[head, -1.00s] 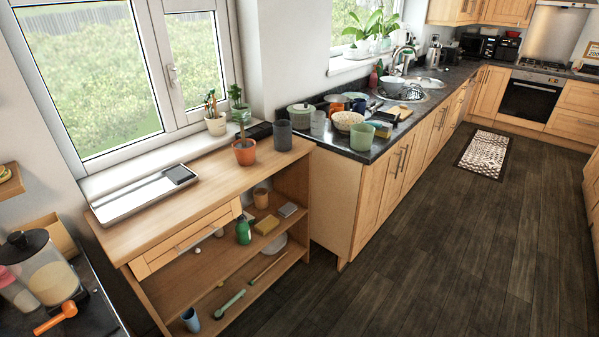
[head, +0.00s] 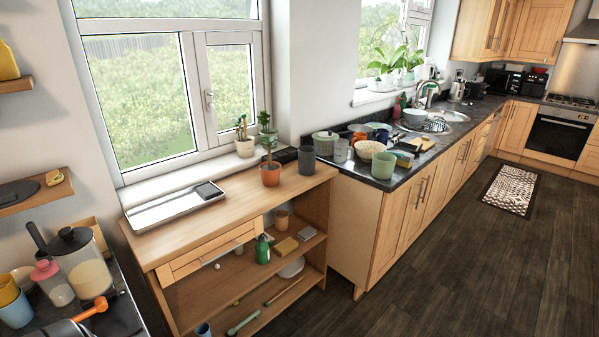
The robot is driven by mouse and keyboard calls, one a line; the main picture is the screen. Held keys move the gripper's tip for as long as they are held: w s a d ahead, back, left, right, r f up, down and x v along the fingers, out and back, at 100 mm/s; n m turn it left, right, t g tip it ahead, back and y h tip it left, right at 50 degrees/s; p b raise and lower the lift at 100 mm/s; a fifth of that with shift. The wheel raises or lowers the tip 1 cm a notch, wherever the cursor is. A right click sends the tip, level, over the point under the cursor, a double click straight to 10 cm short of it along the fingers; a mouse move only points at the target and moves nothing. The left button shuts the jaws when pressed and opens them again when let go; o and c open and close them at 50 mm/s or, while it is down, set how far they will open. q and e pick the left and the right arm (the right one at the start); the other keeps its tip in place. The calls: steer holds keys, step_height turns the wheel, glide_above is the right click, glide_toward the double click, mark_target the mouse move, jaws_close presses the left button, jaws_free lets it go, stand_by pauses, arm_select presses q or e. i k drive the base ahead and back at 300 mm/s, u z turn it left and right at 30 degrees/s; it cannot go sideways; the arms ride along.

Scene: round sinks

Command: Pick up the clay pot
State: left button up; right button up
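An orange-brown clay pot (head: 270,174) with a small plant in it stands upright on the wooden top of the shelf unit (head: 222,221), near its right end. A dark grey cup (head: 306,159) stands to its right. Neither of my grippers shows in the head view, and nothing is touching the clay pot.
A white tray (head: 165,209) lies at the left of the wooden top. The lower shelves hold a green bottle (head: 262,249) and small items. The counter at the right holds crowded dishes, including a cream bowl (head: 367,149). A jug (head: 84,262) stands at the lower left.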

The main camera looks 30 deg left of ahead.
mark_target(270, 178)
steer(key=z, duration=0.5)
steer(key=i, duration=1.9)
steer(key=u, duration=0.35)
steer(key=i, duration=0.9)
steer(key=u, duration=1.45)
steer(key=i, duration=0.75)
steer(key=u, duration=0.6)
